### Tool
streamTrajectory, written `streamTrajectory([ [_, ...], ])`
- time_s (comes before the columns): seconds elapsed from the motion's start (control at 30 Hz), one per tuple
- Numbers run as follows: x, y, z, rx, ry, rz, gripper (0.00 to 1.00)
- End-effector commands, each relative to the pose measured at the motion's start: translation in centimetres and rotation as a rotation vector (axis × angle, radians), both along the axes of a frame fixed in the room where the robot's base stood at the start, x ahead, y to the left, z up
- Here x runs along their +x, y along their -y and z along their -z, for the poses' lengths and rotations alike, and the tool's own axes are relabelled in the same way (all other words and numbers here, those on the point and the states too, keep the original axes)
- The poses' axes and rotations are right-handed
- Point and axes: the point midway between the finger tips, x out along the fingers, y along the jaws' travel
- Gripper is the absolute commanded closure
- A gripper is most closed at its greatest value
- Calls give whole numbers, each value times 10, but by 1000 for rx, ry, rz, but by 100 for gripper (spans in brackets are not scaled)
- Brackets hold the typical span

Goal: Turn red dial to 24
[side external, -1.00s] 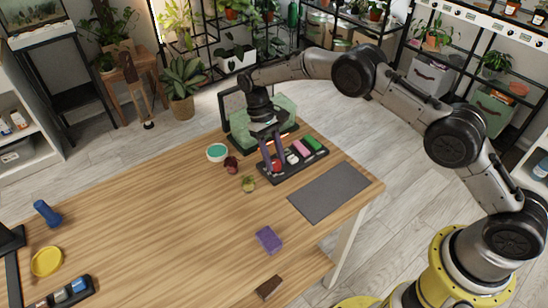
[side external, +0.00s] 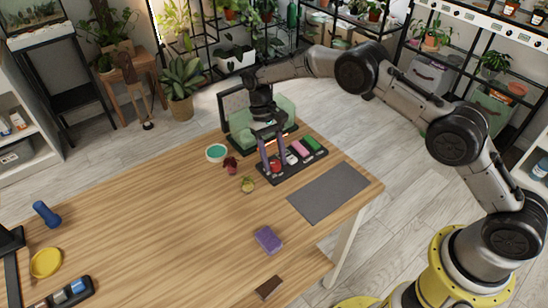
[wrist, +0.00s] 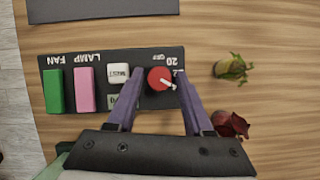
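The red dial (wrist: 158,77) sits at one end of a dark control panel (wrist: 110,54), which appears upside down in the wrist view. Its white pointer points to the lower right in that view. Beside the dial I read "OFF" and "20"; other marks are partly hidden by a finger. The panel (side external: 263,178) and the red dial (side external: 275,167) also show in the side view. My gripper (wrist: 159,76) has purple fingers, one on each side of the dial, with small gaps visible. It is open around the dial, also in the side view (side external: 272,163).
The panel also carries a green button (wrist: 54,91), a pink button (wrist: 84,89) and a white switch (wrist: 118,71). A green succulent (wrist: 231,68) and a dark red plant (wrist: 231,124) stand beside it.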

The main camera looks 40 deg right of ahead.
Motion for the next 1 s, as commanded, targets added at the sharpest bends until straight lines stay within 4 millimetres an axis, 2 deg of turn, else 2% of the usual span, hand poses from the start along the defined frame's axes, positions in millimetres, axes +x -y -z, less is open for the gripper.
streamTrajectory([
  [0.03, 0, 0, 0, 0, 0, 0, 38],
  [0.07, 0, 0, 0, 0, 0, 0, 32],
  [0.1, 0, 0, 0, 0, 1, 0, 31],
  [0.47, 4, 0, -5, 1, 5, -1, 31],
  [0.57, 8, 1, -16, 1, 5, -1, 31],
  [1.0, 42, 5, -97, 0, 5, 0, 31],
])
